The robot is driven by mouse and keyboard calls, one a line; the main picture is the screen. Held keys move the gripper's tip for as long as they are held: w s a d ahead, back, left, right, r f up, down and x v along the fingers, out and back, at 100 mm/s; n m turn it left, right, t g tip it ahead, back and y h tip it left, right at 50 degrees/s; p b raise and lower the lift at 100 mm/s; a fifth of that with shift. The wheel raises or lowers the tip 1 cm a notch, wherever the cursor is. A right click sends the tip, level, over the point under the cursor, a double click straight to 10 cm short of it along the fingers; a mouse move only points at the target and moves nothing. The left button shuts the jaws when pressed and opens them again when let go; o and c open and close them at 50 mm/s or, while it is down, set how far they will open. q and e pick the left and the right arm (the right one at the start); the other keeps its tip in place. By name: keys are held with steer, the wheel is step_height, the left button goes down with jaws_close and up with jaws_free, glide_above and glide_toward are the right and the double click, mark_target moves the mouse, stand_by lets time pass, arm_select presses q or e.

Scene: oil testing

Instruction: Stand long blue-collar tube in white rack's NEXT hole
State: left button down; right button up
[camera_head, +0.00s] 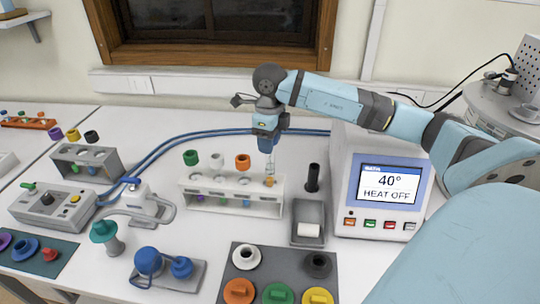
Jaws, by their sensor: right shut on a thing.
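The white rack (230,206) stands in the middle of the table, with green-, white- and orange-topped tubes along it. My right gripper (266,133) points down above the rack's right end and is shut on the long blue-collar tube (270,167). The tube is upright, with clear glass and some amber at its lower end. Its lower end overlaps the rack's right end in the picture. I cannot tell whether it is inside a hole or in front of or behind the rack. My left gripper is not in view.
A black post on a grey tray (308,236) and a heater box with a "40° HEAT OFF" screen (389,187) stand right of the rack. A grey rack (87,163) is at left. A dark mat (258,264) with coloured pieces lies in front. Blue hoses run behind.

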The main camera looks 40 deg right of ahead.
stand_by(0.3)
steer(key=shift+f+b, duration=1.55)
steer(key=shift+f, duration=0.45)
